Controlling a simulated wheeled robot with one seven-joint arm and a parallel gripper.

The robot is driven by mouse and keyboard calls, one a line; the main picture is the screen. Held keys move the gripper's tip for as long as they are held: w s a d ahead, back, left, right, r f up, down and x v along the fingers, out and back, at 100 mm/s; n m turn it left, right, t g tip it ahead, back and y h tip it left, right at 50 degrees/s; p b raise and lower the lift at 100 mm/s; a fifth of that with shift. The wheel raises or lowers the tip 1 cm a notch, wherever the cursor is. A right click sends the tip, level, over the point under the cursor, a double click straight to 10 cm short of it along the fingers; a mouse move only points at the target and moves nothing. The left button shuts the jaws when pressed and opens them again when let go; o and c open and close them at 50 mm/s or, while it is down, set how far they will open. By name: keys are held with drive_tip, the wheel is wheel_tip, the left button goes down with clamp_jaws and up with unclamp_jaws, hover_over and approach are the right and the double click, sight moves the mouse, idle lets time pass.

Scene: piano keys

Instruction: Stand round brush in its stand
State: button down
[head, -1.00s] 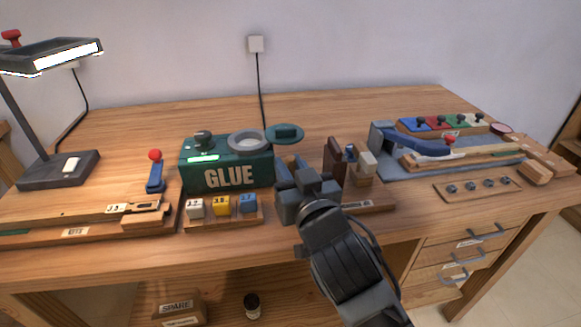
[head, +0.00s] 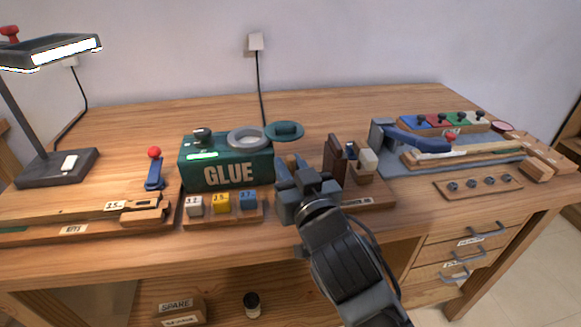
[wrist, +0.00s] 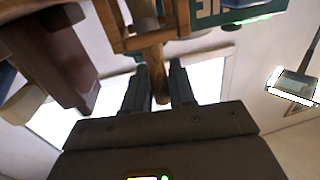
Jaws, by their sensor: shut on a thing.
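My gripper (head: 292,165) is at the front middle of the desk, just right of the glue box. In the wrist view my gripper (wrist: 160,85) is shut on a wooden handle, which I take to be the round brush (wrist: 159,88). The brush's far end is not clearly visible, and in the head view my gripper largely hides it. A wooden base with a label (head: 357,201), too small to read surely, lies right of my gripper. It bears a dark brown block (head: 334,160) and a pale block; it may be the stand. The brown block (wrist: 50,50) also shows in the wrist view.
The green glue box (head: 225,172) stands close on the left, with a rack of number cubes (head: 222,215) before it. A blue-handled lever device (head: 410,140) stands at the right. A desk lamp (head: 55,165) is far left. The back of the desk is clear.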

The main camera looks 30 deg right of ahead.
drive_tip(key=shift+c, duration=2.3)
unclamp_jaws()
drive_tip(key=shift+r, duration=0.1)
drive_tip(key=shift+r+p, duration=2.85)
drive_tip(key=shift+r, duration=0.6)
